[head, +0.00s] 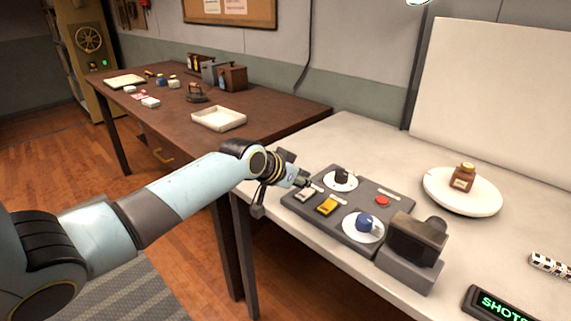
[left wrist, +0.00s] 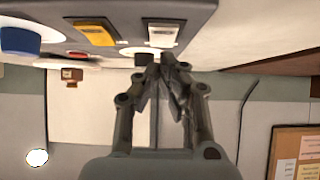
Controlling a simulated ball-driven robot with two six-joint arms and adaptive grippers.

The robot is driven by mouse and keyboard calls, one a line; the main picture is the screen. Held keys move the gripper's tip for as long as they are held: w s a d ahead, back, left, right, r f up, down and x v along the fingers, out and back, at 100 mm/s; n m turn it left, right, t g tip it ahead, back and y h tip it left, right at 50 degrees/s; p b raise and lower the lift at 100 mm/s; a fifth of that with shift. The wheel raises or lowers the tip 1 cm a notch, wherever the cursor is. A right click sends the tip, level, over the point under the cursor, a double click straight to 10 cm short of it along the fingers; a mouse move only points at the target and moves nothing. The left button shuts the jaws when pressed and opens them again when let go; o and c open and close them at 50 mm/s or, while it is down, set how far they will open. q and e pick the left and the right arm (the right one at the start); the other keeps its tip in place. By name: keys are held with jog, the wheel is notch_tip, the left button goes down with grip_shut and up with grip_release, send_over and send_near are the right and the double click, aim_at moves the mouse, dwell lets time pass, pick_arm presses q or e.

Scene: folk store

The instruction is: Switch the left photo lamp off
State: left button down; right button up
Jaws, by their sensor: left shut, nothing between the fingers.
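A dark grey control panel (head: 285,197) lies on the pale table. It has a light grey rocker switch (head: 305,195), a yellow rocker switch (head: 327,206), a red button (head: 382,200), a dark knob (head: 343,174) and a blue knob (head: 366,223) on white dials. My left gripper (head: 306,183) is shut and empty, close by the light grey switch. In the left wrist view its fingertips (left wrist: 161,60) are just short of that switch (left wrist: 162,34); contact cannot be told. A bright lamp (left wrist: 37,157) glows in the left wrist view; which lamp it is cannot be told.
A dark boxy device (head: 412,250) stands at the panel's front right. A small brown bottle (head: 463,177) stands on a round white platform (head: 487,202) before a white backdrop (head: 495,95). A display (head: 497,305) is at the lower right. A wooden desk (head: 270,115) with a white tray (head: 219,118) stands behind.

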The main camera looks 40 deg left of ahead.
pick_arm(q)
notch_tip(320, 180, up, 3)
jog(key=shift+f+p, duration=0.1)
jog(key=shift+p, duration=0.65)
jog(key=v, duration=1)
jog(key=shift+s+f, duration=0.2)
jog(key=shift+f, duration=0.05)
pick_arm(e)
jog(key=shift+s+a+r, duration=0.15)
jog(key=shift+r, duration=0.45)
jog(key=shift+s+a+r, duration=0.15)
jog(key=shift+r, duration=0.4)
